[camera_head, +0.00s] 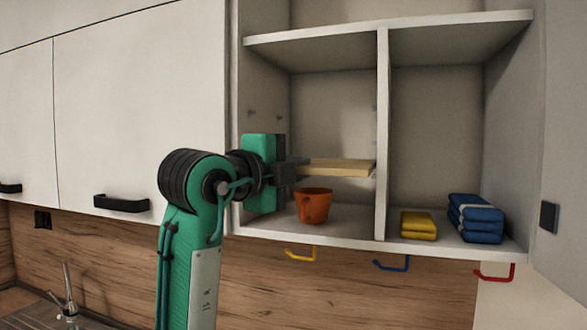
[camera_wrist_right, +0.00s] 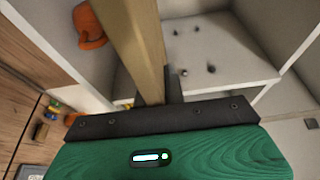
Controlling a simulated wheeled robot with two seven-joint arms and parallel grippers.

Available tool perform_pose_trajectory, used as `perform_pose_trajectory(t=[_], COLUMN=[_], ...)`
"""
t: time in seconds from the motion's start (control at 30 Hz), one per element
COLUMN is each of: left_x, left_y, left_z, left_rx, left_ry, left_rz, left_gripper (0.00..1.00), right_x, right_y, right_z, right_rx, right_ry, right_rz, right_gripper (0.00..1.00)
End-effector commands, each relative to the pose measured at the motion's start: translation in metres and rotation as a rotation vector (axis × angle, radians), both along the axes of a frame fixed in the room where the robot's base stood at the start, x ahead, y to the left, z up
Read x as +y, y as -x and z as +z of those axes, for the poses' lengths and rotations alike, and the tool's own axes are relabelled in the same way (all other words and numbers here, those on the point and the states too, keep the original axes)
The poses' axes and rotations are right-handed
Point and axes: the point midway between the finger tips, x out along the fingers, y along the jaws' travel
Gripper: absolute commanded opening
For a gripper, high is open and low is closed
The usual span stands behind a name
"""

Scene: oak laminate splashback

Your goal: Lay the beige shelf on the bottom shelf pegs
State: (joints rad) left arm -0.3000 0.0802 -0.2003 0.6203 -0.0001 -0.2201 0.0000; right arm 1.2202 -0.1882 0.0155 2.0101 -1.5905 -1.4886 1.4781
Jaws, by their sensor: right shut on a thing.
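My right gripper (camera_head: 296,166) is shut on the near left end of the beige shelf (camera_head: 340,168). The shelf is a flat board, held roughly level inside the left compartment of the wall cabinet, with its right end close to the divider (camera_head: 383,130). In the right wrist view the shelf (camera_wrist_right: 134,42) runs away from the gripper (camera_wrist_right: 160,98). Small dark pegs (camera_head: 250,113) show on the compartment's left wall above the shelf's height. Several pegs (camera_wrist_right: 183,72) also show in the right wrist view. Other pegs are hidden by my arm. My left gripper is out of view.
Yellow cloths (camera_head: 418,225) and blue towels (camera_head: 477,219) lie in the right compartment. Colored hooks (camera_head: 391,264) hang beneath the cabinet.

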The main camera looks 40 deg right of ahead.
Motion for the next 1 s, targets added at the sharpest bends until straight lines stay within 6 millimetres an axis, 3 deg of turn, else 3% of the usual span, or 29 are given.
perform_pose_trajectory(t=[1.0], left_x=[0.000], left_y=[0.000], left_z=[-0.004], left_rx=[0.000], left_ry=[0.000], left_rz=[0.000], left_gripper=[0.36], right_x=[-0.053], right_y=[-0.026], right_z=[0.000], right_rx=[-0.001], right_ry=[0.002], right_rz=[-0.001], right_gripper=[0.00])
